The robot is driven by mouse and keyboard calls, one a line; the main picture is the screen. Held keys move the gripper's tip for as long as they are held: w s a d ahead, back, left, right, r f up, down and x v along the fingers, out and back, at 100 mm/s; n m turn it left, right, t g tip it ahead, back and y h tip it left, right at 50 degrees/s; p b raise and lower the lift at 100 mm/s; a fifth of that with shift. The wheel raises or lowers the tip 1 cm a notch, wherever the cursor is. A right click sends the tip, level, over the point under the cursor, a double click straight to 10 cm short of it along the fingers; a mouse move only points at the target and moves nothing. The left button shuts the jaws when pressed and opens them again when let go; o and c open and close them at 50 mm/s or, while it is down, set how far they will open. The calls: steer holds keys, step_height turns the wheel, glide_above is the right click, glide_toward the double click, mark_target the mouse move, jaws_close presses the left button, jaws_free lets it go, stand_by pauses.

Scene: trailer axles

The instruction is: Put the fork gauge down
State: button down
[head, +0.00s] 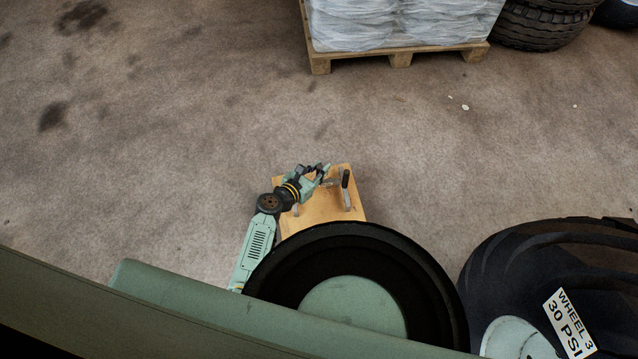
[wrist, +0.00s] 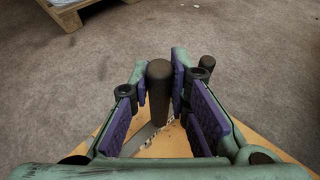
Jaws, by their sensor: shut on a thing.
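My gripper (head: 320,173) is above the wooden stand top in the head view. In the wrist view its purple-padded fingers (wrist: 160,88) are shut around a dark rounded handle, which I take to be the fork gauge (wrist: 160,85). A grey metal strip with marks along its edge shows below the handle, over the wood. Whether the gauge touches the wood cannot be told. A second dark upright handle (head: 346,178) stands to the right of my gripper; it also shows behind the right finger in the wrist view (wrist: 207,66).
The small wooden stand top (head: 322,212) is partly hidden by a black-rimmed round part in front. A tyre labelled Wheel 3 (head: 545,260) lies at the lower right. A pallet (head: 400,59) with wrapped sacks stands at the back. Open floor (head: 180,130) lies to the left.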

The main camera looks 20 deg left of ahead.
mark_target(326, 182)
steer(key=shift+f+b, duration=1.5)
steer(key=shift+f, duration=0.95)
steer(key=shift+f, duration=0.2)
steer(key=c, duration=1.5)
jaws_free()
steer(key=shift+r, duration=0.1)
